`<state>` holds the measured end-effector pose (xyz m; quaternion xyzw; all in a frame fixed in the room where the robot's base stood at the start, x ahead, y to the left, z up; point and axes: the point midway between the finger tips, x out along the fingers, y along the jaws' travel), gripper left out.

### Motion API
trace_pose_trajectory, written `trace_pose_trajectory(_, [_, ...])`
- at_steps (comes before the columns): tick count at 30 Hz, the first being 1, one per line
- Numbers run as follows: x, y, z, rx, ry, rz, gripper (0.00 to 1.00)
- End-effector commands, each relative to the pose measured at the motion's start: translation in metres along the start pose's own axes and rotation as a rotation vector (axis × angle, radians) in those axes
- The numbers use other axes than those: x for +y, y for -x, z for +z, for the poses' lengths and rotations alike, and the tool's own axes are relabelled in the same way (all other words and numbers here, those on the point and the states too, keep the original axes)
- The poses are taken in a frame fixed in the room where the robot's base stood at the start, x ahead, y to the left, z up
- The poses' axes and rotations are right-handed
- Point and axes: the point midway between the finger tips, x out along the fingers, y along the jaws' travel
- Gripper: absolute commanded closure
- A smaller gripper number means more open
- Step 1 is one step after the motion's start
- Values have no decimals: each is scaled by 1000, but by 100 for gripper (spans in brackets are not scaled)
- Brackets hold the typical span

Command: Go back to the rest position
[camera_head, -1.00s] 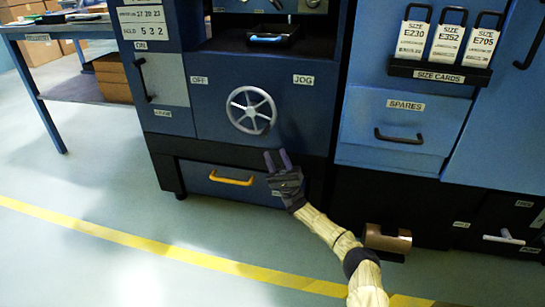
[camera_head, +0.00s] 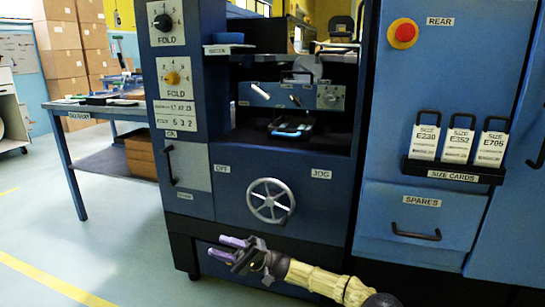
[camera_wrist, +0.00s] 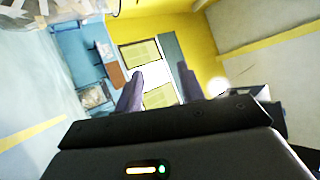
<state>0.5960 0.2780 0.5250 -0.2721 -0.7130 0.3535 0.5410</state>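My gripper (camera_head: 230,247) is low in front of the blue machine in the head view, below the handwheel (camera_head: 270,201) and left of it. Its two purple fingers point left and stand apart, with nothing between them. In the wrist view the fingers (camera_wrist: 158,90) also stand apart and empty, with the room behind them tilted. My pale arm reaches in from the bottom right. The handwheel sits on the panel between the OFF and JOG labels, clear of my gripper.
The blue machine (camera_head: 235,160) fills the middle. A SPARES drawer (camera_head: 415,222) and size cards (camera_head: 457,145) are on the right cabinet, with a red button (camera_head: 403,33) above. A side table (camera_head: 75,108) and stacked cartons (camera_head: 65,60) stand left. The floor at lower left is clear.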

Motion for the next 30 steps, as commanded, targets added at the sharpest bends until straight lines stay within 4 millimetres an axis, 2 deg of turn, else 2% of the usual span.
trace_pose_trajectory(1, [1,-28,13,-58,-33,84,61])
trace_pose_trajectory(4, [18,-58,40,-146,-96,245,61])
trace_pose_trajectory(7, [32,-76,67,-218,-147,411,61])
trace_pose_trajectory(11, [46,-84,100,-292,-203,628,61])
trace_pose_trajectory(16, [50,-73,137,-353,-251,912,61])
trace_pose_trajectory(20, [40,-54,159,-371,-271,1125,61])
trace_pose_trajectory(26, [4,-18,182,-352,-275,1434,61])
trace_pose_trajectory(30, [-36,7,194,-305,-261,1632,61])
